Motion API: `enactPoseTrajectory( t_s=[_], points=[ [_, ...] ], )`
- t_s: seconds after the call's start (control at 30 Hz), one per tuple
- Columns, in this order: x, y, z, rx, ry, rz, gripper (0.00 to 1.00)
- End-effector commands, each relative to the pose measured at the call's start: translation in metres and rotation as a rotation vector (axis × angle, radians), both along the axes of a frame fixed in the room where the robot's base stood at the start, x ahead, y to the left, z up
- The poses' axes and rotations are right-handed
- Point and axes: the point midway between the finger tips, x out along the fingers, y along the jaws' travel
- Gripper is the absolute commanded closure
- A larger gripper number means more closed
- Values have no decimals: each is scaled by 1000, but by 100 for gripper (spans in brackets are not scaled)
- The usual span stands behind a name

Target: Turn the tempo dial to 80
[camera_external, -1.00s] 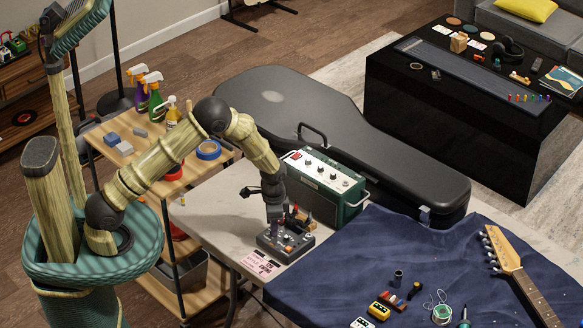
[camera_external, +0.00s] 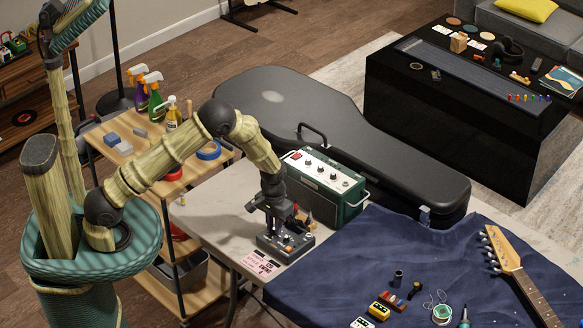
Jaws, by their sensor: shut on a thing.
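A small dark grey box with several knobs and an orange button (camera_external: 288,243) sits on the light table, in front of the green amplifier. My gripper (camera_external: 271,228) points down over the left part of this box, with its fingertips at the box's top. It is shut on a knob there, which looks like the tempo dial; the fingers hide most of the knob. The dial's markings and its setting are too small to read.
A pink printed card (camera_external: 259,264) lies in front of the box. The green amplifier (camera_external: 325,185) and black guitar case (camera_external: 345,140) stand behind. A blue cloth (camera_external: 340,265) with small tools and a guitar neck (camera_external: 520,275) covers the table at right.

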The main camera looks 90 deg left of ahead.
Motion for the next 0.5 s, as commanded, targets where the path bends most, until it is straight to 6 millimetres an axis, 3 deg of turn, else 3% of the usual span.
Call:
enactPoseTrajectory(
  t_s=[0.5],
  points=[
    [1,0,1,1,-2,169,100]
  ],
)
